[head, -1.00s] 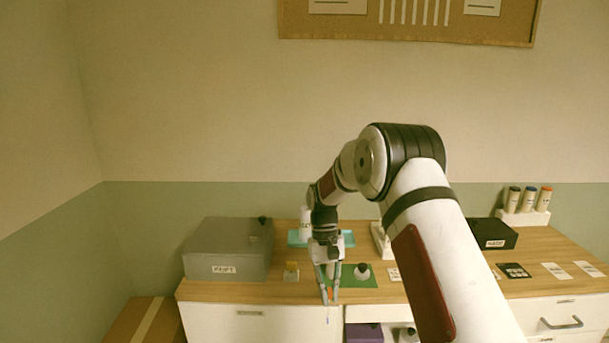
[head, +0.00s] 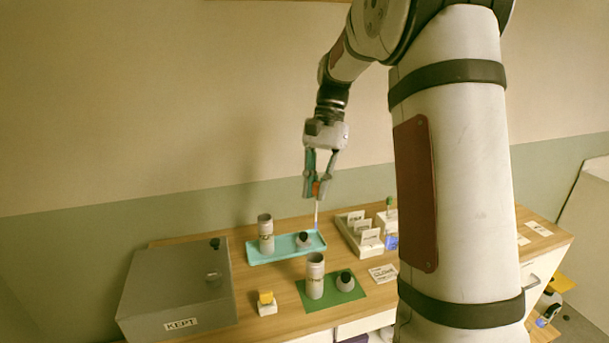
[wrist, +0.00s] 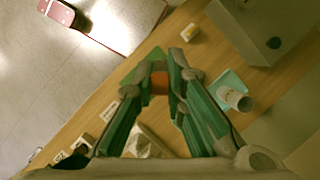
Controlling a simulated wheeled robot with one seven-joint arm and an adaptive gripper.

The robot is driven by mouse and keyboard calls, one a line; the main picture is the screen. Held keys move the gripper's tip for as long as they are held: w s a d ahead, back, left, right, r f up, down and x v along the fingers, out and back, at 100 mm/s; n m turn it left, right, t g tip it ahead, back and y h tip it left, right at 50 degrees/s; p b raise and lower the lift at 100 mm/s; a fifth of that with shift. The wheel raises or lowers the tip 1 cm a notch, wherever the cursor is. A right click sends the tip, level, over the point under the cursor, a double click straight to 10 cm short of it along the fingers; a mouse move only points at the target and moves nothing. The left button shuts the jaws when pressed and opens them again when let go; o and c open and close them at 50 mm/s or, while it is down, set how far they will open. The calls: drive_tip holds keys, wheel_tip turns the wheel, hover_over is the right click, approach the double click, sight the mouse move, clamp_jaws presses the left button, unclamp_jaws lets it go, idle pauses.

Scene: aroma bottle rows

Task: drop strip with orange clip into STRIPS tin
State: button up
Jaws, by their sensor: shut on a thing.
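My gripper (head: 318,188) is shut on a thin strip (head: 317,214) by its orange clip (head: 316,188); the clip also shows between the fingers in the wrist view (wrist: 159,80). The strip hangs down, with its lower end near the teal tray's right end in the head view. Two pale open cylindrical tins stand on the worktop. One tin (head: 265,235) is on the teal tray (head: 262,258), left of my gripper. The other tin (head: 315,278) is on the green mat (head: 357,291), nearer the front. Their labels are too small to read.
A grey box (head: 165,285) labelled KEPT stands at the left. Dark-topped small bottles stand beside each tin (head: 303,240) (head: 345,281). A yellow-topped block (head: 266,303) is at front. A white rack (head: 352,235) with cards is right of the tray.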

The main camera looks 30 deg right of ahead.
drive_tip(key=shift+f, duration=0.3)
wheel_tip(320, 180, down, 15)
drive_tip(key=b, duration=0.3)
drive_tip(key=shift+f, duration=0.2)
idle(0.5)
drive_tip(key=o, duration=0.8)
drive_tip(key=w+d, duration=0.1)
drive_tip(key=w+d+b, duration=0.1)
drive_tip(key=d, duration=0.1)
drive_tip(key=shift+d, duration=0.2)
